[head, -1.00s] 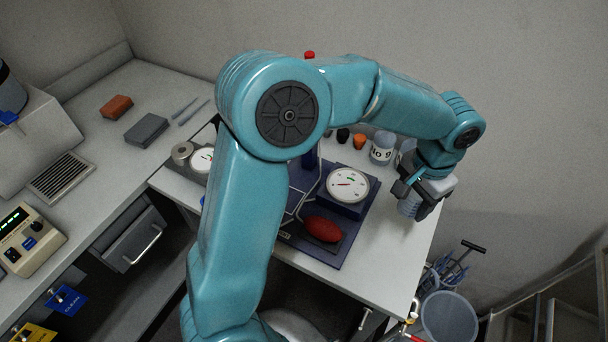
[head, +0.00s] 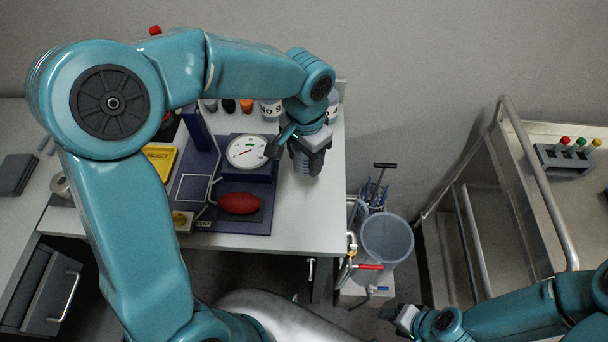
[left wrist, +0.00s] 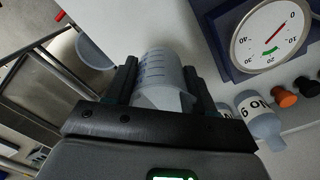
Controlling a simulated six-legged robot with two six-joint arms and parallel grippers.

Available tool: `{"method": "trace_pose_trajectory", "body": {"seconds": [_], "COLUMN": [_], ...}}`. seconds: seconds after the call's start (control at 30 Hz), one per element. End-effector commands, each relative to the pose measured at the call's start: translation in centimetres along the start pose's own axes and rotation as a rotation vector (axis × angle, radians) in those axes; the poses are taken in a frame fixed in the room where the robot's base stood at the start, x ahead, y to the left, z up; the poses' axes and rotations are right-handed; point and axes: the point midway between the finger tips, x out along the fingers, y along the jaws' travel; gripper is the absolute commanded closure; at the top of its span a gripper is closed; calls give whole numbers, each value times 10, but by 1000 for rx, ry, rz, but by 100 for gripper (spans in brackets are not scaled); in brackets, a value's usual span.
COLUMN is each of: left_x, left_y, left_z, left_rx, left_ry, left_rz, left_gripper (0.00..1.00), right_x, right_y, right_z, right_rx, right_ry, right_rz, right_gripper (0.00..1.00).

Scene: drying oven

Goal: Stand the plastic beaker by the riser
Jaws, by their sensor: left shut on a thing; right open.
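My left gripper (head: 301,158) is shut on the plastic beaker (left wrist: 160,72), a clear cup with graduation marks. In the left wrist view the beaker sits between the two fingers (left wrist: 160,86), over the white bench top. In the head view the gripper mostly hides it, at the bench's right end, right of the round gauge (head: 248,152). I cannot tell whether its base touches the bench. My right gripper (head: 400,318) is open at the bottom, low beside the bench, with nothing seen in it. I cannot pick out the riser for certain.
A dark blue board (head: 245,219) carries the gauge and a red bulb (head: 239,203). A labelled bottle (head: 270,109) and several small caps line the bench's back. A bucket (head: 388,237) stands off the bench's right edge. A metal cart (head: 572,220) is at right. The front right bench corner is clear.

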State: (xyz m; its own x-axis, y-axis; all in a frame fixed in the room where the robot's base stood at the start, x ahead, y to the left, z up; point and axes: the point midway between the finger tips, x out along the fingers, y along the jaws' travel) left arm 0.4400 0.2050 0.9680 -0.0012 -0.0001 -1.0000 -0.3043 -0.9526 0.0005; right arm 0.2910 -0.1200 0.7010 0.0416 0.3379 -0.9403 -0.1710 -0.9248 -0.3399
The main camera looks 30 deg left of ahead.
Motion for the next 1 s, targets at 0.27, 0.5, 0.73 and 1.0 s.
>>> {"method": "trace_pose_trajectory", "body": {"seconds": [0.27,0.5,0.73,1.0], "left_x": [38,73,79,82], "left_y": [-1,-1,-1,-1], "left_z": [-2,-2,-2,-2], "left_rx": [-1,0,0,0], "left_ry": [-1,-2,1,1], "left_rz": [-1,-1,0,-1], "left_gripper": [78,78,78,40], "right_x": [1,2,2,5], "right_y": [0,1,1,2], "right_z": [0,0,0,0], "right_rx": [0,0,0,0], "right_ry": [0,0,0,0], "right_rz": [0,0,0,0], "right_gripper": [44,44,44,44]}}
